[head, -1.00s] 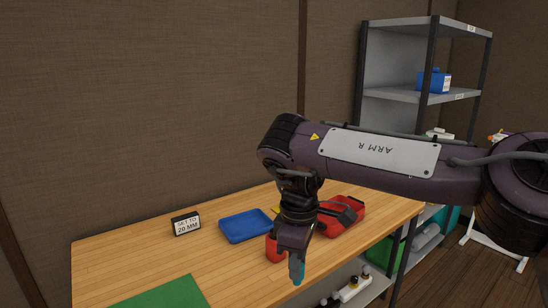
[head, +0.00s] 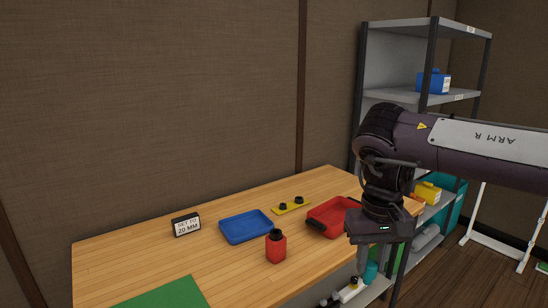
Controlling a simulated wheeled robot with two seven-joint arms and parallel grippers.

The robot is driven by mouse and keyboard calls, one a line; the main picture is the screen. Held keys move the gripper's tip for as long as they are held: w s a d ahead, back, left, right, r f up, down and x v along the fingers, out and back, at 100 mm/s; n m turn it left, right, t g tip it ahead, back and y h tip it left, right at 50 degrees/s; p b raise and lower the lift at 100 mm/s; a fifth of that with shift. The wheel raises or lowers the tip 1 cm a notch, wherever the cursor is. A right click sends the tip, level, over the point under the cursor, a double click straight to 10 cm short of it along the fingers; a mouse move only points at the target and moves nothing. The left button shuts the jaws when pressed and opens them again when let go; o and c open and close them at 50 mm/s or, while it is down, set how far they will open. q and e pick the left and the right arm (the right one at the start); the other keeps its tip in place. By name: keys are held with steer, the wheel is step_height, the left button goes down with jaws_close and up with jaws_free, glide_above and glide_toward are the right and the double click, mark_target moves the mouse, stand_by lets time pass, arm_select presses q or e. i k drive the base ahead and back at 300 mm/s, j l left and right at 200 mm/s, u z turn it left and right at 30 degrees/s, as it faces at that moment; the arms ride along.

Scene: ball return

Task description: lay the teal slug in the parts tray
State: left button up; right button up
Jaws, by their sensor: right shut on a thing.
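The teal slug (head: 370,272) shows at the fingertips of my right gripper (head: 366,262), which is shut on it. The gripper points down, and in the picture it hangs just past the table's front edge, to the right. A shallow blue tray (head: 262,235) lies on the table left of the gripper. A red tray (head: 327,234) with a dark handle lies closer to the gripper, partly behind my arm. I cannot tell for sure which one is the parts tray. My left gripper is out of view.
A red bottle-like container with a black top (head: 276,248) stands in front of the trays. A metal shelf (head: 400,95) stands behind right.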

mark_target(245, 228)
steer(key=i+l+u, duration=0.1)
steer(key=u, duration=0.85)
steer(key=i+l+u, duration=0.25)
steer(key=l, duration=0.15)
steer(key=i+l+u, duration=0.1)
steer(key=l+u, duration=0.45)
steer(key=l, duration=0.25)
steer(key=i+l+u, duration=0.15)
steer(key=l+u, duration=0.15)
steer(key=l, duration=0.2)
